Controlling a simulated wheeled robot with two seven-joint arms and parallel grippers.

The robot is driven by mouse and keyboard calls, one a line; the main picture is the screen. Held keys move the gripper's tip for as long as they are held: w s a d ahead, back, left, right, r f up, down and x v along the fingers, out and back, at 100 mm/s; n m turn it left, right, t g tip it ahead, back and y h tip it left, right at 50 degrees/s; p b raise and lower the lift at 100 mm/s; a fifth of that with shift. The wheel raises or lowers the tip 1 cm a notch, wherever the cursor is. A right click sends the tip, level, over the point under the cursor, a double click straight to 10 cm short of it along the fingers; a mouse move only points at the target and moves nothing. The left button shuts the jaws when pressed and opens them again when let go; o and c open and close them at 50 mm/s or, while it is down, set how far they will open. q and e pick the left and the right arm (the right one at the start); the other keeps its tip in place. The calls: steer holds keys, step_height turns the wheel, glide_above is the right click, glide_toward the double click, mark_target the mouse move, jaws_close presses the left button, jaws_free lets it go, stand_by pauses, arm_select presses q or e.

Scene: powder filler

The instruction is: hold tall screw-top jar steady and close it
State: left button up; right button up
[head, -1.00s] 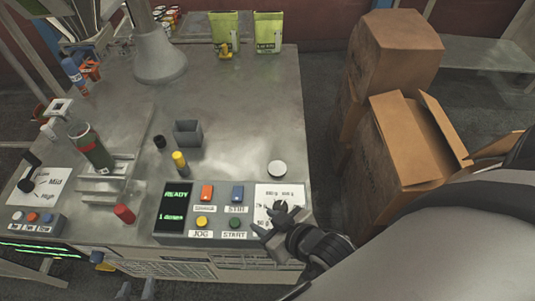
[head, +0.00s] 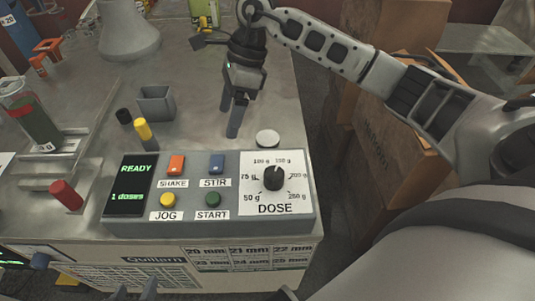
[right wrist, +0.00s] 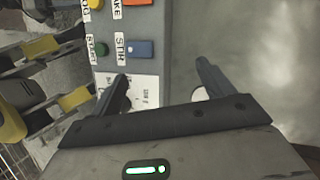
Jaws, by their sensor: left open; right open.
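A white round disc (head: 267,138), possibly the lid, lies flat on the table behind the dose panel. My right gripper (head: 230,122) is open and empty, pointing down just left of the disc and apart from it. My left gripper's fingertips (head: 135,292) show at the bottom edge, apart and empty, away from the jar.
Cardboard boxes (head: 385,140) stand beyond the table's right edge.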

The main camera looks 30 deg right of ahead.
arm_select(q)
steer(key=shift+d+f+b, duration=0.25)
steer(key=shift+f+b, duration=0.35)
steer(key=shift+f, duration=0.3)
arm_select(e)
steer(key=w+d+r+h, duration=0.1)
steer(key=d+h, duration=0.3)
steer(key=d, duration=0.6)
steer(key=shift+w+d+r+t+h, duration=0.15)
steer(key=shift+w+r+t+h, duration=0.2)
steer(key=shift+r, duration=0.35)
steer(key=b, duration=0.2)
glide_above(269, 138)
step_height(269, 138, down, 10)
steer(key=shift+f, duration=0.45)
arm_select(q)
steer(key=shift+w+d+f+h, duration=0.1)
steer(key=shift+w+d+h, duration=0.2)
steer(key=shift+d, duration=0.1)
steer(key=shift+s+f, duration=0.1)
